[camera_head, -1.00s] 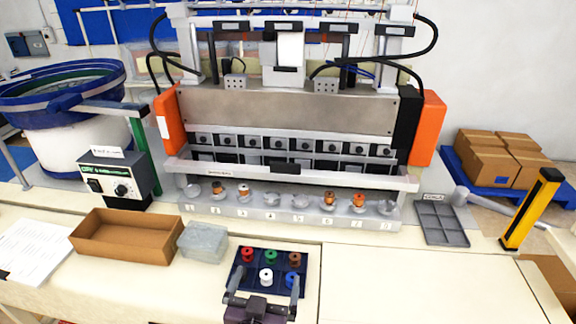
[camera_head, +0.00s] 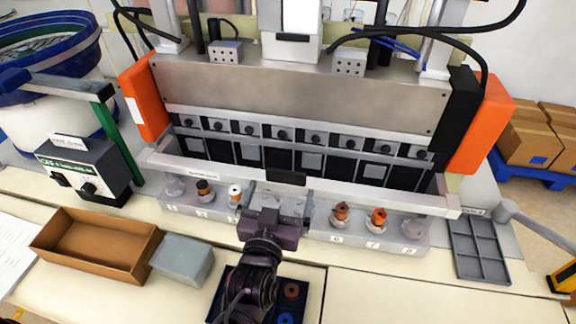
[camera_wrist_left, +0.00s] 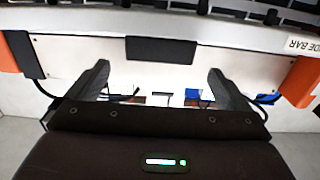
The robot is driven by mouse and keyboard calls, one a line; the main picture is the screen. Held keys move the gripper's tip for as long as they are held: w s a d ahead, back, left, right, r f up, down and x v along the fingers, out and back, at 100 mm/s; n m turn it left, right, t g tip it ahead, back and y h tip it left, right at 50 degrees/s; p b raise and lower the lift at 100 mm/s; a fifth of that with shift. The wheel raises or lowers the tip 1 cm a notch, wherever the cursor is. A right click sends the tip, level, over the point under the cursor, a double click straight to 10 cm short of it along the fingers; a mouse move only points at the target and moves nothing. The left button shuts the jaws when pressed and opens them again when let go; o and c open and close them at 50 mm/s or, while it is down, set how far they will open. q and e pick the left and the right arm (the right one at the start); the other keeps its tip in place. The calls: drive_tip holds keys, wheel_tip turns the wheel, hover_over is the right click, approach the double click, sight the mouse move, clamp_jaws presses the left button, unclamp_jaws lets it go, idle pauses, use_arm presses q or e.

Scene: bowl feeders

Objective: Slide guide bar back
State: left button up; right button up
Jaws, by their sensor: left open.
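The guide bar (camera_head: 370,190) is a long pale bar across the front of the machine, with a black handle (camera_head: 286,178) at its middle. In the left wrist view, the bar (camera_wrist_left: 235,30) runs across the top, with its lettering upside down at the right, and the black handle (camera_wrist_left: 160,50) hangs at its middle. My left gripper (camera_head: 280,191) is open just in front of the handle, above the row of numbered spool seats. In the wrist view its fingers (camera_wrist_left: 158,68) stand apart on either side, with the handle just beyond the tips. No grip on it shows. My right gripper is not seen.
The seat row (camera_head: 320,236) holds several spools left and right of my arm. My left arm partly hides a dark spool tray (camera_head: 312,300). A brown box (camera_head: 95,245), a grey block (camera_head: 183,262) and an empty divided tray (camera_head: 480,250) stand beside. The front right table is clear.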

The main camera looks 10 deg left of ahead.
sight(285, 177)
use_arm(q)
drive_tip(key=w+b, duration=0.1)
drive_tip(key=w, duration=0.3)
drive_tip(key=shift+w, duration=0.15)
drive_tip(key=shift+w+f+b, duration=0.15)
drive_tip(key=shift+w+b, duration=0.2)
drive_tip(key=shift+w, duration=0.8)
drive_tip(key=shift+s, duration=0.1)
drive_tip(key=c, duration=0.4)
drive_tip(key=shift+c, duration=1.4)
drive_tip(key=c, duration=0.6)
drive_tip(key=w, duration=0.3)
drive_tip(key=w+b, duration=0.1)
drive_tip(key=w, duration=0.5)
drive_tip(key=shift+w+r, duration=0.1)
drive_tip(key=shift+r, duration=0.15)
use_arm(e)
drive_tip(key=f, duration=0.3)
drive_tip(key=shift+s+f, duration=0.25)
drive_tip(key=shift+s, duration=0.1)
